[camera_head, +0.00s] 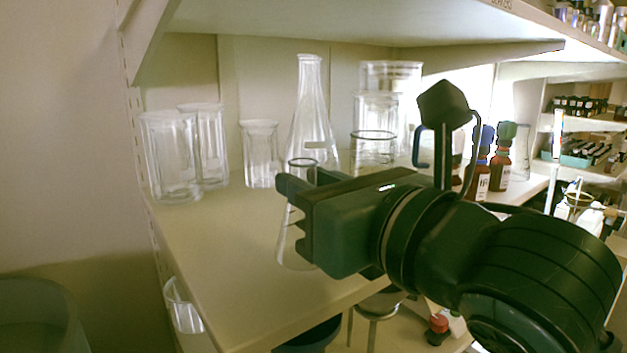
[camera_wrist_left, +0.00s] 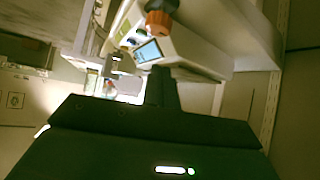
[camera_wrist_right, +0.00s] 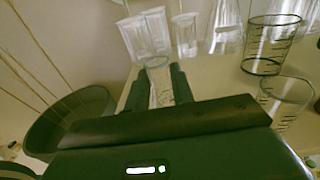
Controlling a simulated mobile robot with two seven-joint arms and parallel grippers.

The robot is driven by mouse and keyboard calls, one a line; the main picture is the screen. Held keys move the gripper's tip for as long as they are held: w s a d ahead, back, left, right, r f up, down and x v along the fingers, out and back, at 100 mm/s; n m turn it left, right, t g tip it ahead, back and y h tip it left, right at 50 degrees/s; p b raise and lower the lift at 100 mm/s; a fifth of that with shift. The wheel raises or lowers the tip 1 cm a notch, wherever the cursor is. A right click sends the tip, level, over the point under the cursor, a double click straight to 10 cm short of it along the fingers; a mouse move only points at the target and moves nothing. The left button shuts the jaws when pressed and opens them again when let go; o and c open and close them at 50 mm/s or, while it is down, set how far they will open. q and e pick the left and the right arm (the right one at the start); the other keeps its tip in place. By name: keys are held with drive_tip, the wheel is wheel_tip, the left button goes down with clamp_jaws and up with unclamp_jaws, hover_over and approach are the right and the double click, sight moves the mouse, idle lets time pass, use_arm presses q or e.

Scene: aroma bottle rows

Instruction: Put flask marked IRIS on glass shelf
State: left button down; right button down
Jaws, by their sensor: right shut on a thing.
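My right gripper (camera_head: 296,184) is shut on a clear glass flask (camera_head: 294,246) at its narrow neck. The flask is upright, in front of the shelf with glassware. In the right wrist view the flask's neck (camera_wrist_right: 160,82) is between the two fingers (camera_wrist_right: 160,88). I cannot read any IRIS mark on it. The glass shelf (camera_head: 215,262) is a pale board carrying clear beakers and a larger conical flask (camera_head: 312,120). The fingers and gripper body hide part of the held flask. My left gripper (camera_wrist_left: 162,90) appears shut and empty in the left wrist view.
Clear beakers (camera_head: 170,160) stand at the shelf's left, with more glassware (camera_head: 373,150) behind my gripper. Its front left surface is bare. Another shelf board (camera_head: 340,28) hangs above. Brown bottles (camera_head: 499,172) stand at right. A grey bin (camera_head: 40,312) is at lower left.

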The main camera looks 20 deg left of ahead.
use_arm(q)
drive_tip(key=shift+f, duration=0.1)
use_arm(e)
drive_tip(key=c, duration=1.7)
unclamp_jaws()
drive_tip(key=shift+f, duration=0.15)
drive_tip(key=o, duration=0.5)
drive_tip(key=shift+r, duration=0.2)
use_arm(q)
drive_tip(key=b, duration=0.1)
drive_tip(key=f+b, duration=0.1)
drive_tip(key=b, duration=0.2)
drive_tip(key=shift+w+d+f+t+b, duration=0.25)
drive_tip(key=shift+d+f+t+b, duration=0.05)
drive_tip(key=shift+d+f+b, duration=0.1)
drive_tip(key=shift+w+d+h+b, duration=0.2)
drive_tip(key=shift+d+h+b, duration=0.2)
drive_tip(key=shift+b, duration=0.4)
drive_tip(key=shift+w+d+r+t+b, duration=0.1)
drive_tip(key=shift+d+r+t+b, duration=0.05)
drive_tip(key=shift+t+b, duration=0.15)
use_arm(e)
drive_tip(key=shift+v, duration=6)
